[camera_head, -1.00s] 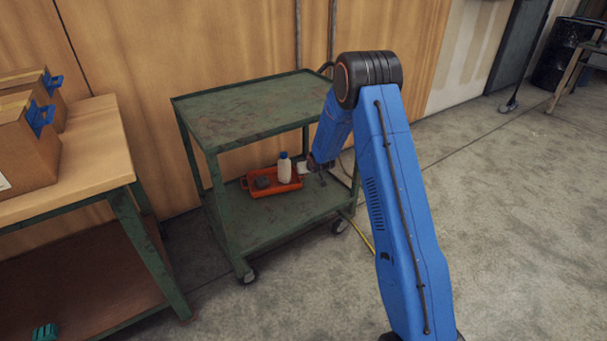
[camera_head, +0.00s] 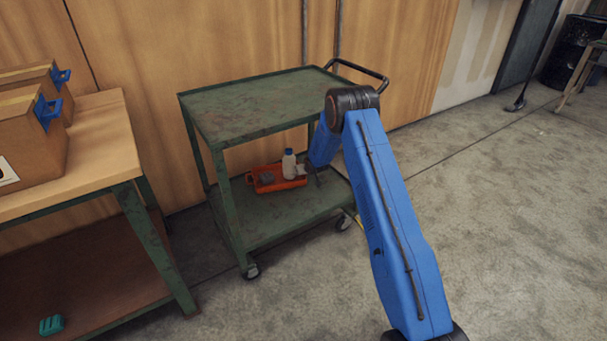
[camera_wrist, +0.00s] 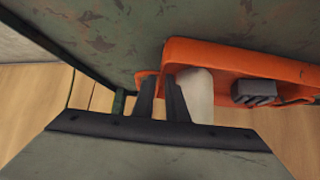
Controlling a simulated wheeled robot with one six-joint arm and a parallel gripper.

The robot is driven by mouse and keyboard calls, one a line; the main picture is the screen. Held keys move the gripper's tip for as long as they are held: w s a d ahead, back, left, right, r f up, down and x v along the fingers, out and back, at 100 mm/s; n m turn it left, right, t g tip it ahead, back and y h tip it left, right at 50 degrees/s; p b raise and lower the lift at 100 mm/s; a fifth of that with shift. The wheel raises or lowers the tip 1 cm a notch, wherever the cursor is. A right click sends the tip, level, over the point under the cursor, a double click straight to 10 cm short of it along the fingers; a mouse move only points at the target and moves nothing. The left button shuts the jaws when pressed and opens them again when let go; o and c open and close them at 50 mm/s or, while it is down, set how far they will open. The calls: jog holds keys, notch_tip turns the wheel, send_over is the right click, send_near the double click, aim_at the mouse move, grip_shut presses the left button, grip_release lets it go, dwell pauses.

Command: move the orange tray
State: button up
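The orange tray (camera_head: 262,187) sits on the lower shelf of the green cart, against the far right part in the wrist view (camera_wrist: 240,60). It holds a white bottle with a blue cap (camera_head: 289,165) and a grey block (camera_wrist: 256,93). The bottle shows as a pale shape in the wrist view (camera_wrist: 197,95). My gripper (camera_wrist: 160,82) is at the tray's right end in the head view, by its end handle. Its two dark fingers stand a little apart, with orange handle beside and behind their tips. Contact is not clear. My arm partly hides this end in the head view.
The green cart (camera_head: 250,105) has an upper shelf above the tray and corner legs around it. A wooden wall stands close behind. A workbench (camera_head: 95,150) with cardboard boxes (camera_head: 30,150) is at left. Open concrete floor lies to the right.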

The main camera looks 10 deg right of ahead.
jog(key=shift+x, duration=1.25)
grip_shut()
dwell(0.8)
